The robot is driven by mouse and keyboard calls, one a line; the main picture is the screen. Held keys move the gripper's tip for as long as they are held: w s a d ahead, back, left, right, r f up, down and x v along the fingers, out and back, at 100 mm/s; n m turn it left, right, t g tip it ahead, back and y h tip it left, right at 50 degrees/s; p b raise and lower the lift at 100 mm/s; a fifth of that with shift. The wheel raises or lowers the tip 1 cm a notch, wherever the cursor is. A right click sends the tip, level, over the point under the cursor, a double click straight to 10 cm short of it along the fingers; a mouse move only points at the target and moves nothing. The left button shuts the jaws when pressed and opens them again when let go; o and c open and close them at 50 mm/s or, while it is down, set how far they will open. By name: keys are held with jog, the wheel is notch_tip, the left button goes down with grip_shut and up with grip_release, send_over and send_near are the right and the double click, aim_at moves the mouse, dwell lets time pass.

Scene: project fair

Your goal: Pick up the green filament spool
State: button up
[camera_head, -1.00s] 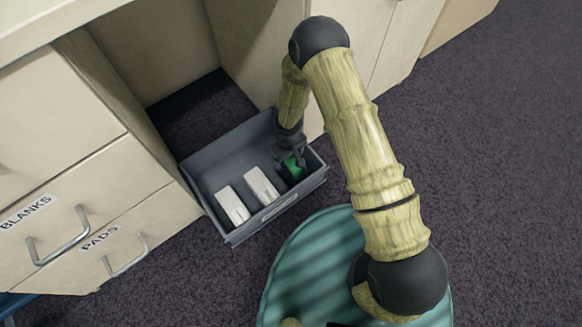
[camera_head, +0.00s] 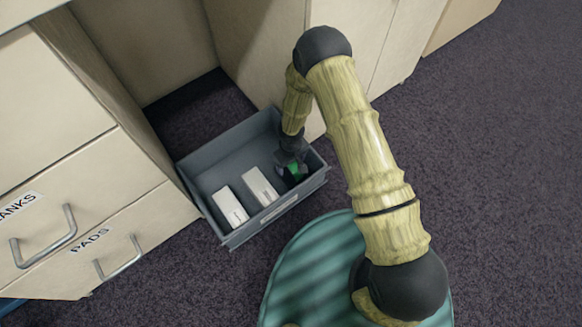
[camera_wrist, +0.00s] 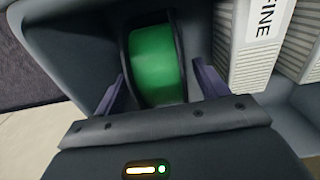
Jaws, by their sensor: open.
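The green filament spool (camera_wrist: 157,65) has dark flanges and sits in the grey bin, near its right end in the head view, where only a bit of green (camera_head: 293,170) shows beside my gripper. My gripper (camera_head: 291,166) reaches down into the bin at the spool. In the wrist view my gripper (camera_wrist: 158,88) is open, with one finger on each side of the spool's near part. The fingers look apart from the flanges, though contact is hard to tell.
The grey bin (camera_head: 222,240) stands on the dark carpet in front of an open cabinet bay. Two white blocks (camera_head: 231,207) (camera_head: 261,186) lie in it left of the spool; one is labelled FINE. Drawers marked PADS (camera_head: 150,215) stand at left. Bin walls are close around my gripper.

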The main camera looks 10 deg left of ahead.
jog(key=c, duration=1.3)
jog(key=shift+r, duration=0.1)
notch_tip(320, 180, up, 10)
jog(key=p, duration=0.5)
jog(key=shift+p, duration=0.4)
